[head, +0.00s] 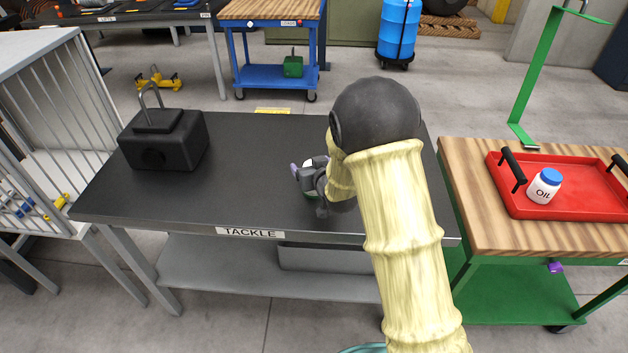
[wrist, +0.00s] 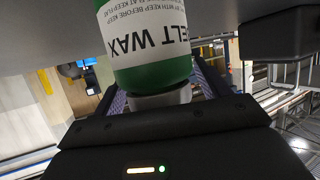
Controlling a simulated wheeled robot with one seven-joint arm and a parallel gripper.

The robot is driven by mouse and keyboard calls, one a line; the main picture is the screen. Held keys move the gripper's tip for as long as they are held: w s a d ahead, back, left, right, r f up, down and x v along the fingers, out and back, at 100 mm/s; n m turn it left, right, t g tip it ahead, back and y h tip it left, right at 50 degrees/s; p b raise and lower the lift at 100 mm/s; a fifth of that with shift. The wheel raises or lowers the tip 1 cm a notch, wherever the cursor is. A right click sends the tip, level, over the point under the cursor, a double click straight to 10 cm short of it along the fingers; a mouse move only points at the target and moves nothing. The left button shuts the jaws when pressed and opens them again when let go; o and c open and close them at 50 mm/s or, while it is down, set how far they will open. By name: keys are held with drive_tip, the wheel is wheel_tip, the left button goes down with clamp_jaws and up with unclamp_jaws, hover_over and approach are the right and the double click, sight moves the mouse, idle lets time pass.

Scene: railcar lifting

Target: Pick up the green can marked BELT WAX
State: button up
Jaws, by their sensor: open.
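The green can marked BELT WAX (wrist: 150,68) has a white label band and fills the upper middle of the wrist view, with its lettering upside down there. In the head view only slivers of it (head: 309,164) show behind my gripper (head: 315,180), on the black top of the TACKLE bench (head: 250,150). My gripper is open, with its fingers (wrist: 160,97) reaching toward the can on either side of its near end. I cannot tell whether either finger touches it. My arm hides part of the bench on the right.
A black block with a shackle (head: 165,140) stands at the bench's left end. The bench between it and my gripper is clear. To the right, a wooden-topped cart (head: 470,190) holds a red tray (head: 590,190) with an OIL bottle (head: 544,187). A barred cage (head: 70,100) stands left.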

drive_tip(key=c, duration=1.1)
wheel_tip(320, 180, up, 10)
drive_tip(key=shift+r+p, duration=0.1)
drive_tip(key=shift+p, duration=0.2)
